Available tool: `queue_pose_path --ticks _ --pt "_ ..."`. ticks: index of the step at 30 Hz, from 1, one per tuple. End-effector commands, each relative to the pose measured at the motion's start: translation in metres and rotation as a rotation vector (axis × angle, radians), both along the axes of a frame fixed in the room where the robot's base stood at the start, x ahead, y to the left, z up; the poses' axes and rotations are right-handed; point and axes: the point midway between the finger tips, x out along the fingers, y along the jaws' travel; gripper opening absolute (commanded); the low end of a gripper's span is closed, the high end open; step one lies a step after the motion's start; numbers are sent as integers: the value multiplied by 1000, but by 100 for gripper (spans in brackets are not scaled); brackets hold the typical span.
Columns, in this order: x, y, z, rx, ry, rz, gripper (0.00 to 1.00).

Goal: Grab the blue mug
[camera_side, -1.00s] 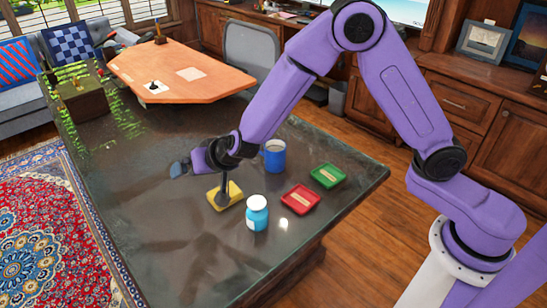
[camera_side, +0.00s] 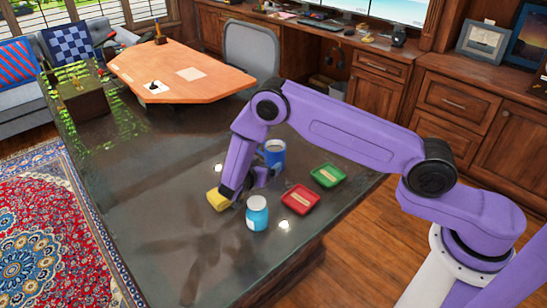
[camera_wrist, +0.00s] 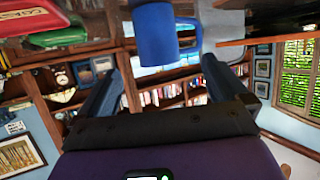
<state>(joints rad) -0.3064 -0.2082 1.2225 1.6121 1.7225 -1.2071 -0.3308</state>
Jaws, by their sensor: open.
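The blue mug (camera_side: 275,154) stands upright on the dark stone tabletop, behind the bottle and left of the green tray. My gripper (camera_side: 262,170) is low over the table, just in front of the mug, and partly hides the mug's lower part in the side view. In the wrist view the mug (camera_wrist: 154,36) appears upside down, beyond and between the two spread fingers of my gripper (camera_wrist: 163,66). Its handle is to the right there. The gripper is open and empty, and I see no clear contact with the mug.
A blue bottle with a white lid (camera_side: 257,213) stands close in front of my gripper. A yellow block (camera_side: 218,199) lies to the left, partly behind my wrist. A red tray (camera_side: 300,199) and a green tray (camera_side: 328,175) are to the right.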

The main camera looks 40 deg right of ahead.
Motion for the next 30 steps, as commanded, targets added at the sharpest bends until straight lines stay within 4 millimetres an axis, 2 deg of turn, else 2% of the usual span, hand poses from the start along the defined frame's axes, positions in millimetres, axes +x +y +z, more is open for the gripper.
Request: queue_pose_path --ticks 3,9,17,24,30 --pt "10 -20 -9 -1 1 -3 100" --pt "25 -48 -22 1 0 0 100" --pt "33 -63 -29 2 -1 1 100" --pt "40 -91 -38 2 1 0 100" --pt "49 -106 -45 2 -2 1 100"
